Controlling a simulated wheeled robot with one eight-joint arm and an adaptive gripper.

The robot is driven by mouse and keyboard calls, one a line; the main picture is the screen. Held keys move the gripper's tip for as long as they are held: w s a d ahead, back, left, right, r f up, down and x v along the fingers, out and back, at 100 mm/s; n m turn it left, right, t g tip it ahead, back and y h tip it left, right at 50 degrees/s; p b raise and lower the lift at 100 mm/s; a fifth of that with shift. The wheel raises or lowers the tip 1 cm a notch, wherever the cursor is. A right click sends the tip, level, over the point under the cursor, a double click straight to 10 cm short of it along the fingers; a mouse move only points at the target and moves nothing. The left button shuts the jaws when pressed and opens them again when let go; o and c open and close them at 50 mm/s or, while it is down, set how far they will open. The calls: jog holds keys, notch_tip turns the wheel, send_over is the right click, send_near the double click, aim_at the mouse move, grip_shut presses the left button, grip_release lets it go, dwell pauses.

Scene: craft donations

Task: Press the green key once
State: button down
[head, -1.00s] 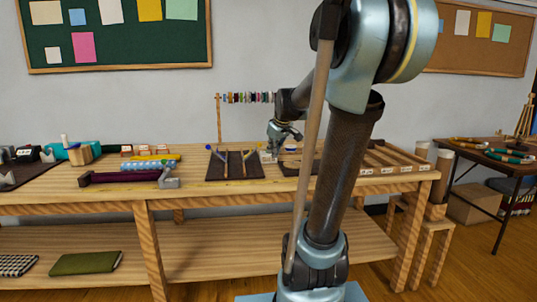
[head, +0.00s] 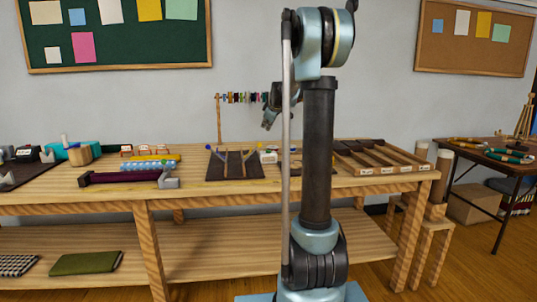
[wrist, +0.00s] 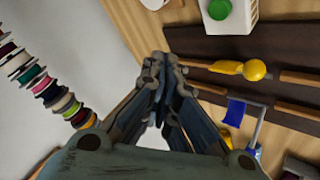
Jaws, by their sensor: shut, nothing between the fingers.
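The green key (wrist: 216,9) is a round green button on a white box (wrist: 240,18) at the top edge of the wrist view, partly cut off. In the head view a small white box (head: 268,157) stands on the workbench (head: 120,197); no green shows on it there. My gripper (wrist: 158,60) is shut and empty, its fingertips apart from the key and below and left of it in the wrist view. In the head view my gripper (head: 267,124) hangs in the air above the box, partly beside my own arm.
Dark mats with wooden-handled tools (head: 235,165) lie beside the box. A rack of thread spools (head: 243,98) stands behind. A wooden divided tray (head: 385,158) is at the right. A purple roll (head: 125,177) lies at the left.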

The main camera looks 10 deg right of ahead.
aim_at(267, 151)
jog(key=shift+f, duration=0.15)
jog(key=shift+f, duration=4.3)
jog(key=shift+f, duration=0.75)
jog(key=shift+s+r, duration=0.1)
jog(key=shift+r, duration=0.75)
jog(key=shift+r, duration=0.1)
jog(key=shift+r, duration=2.4)
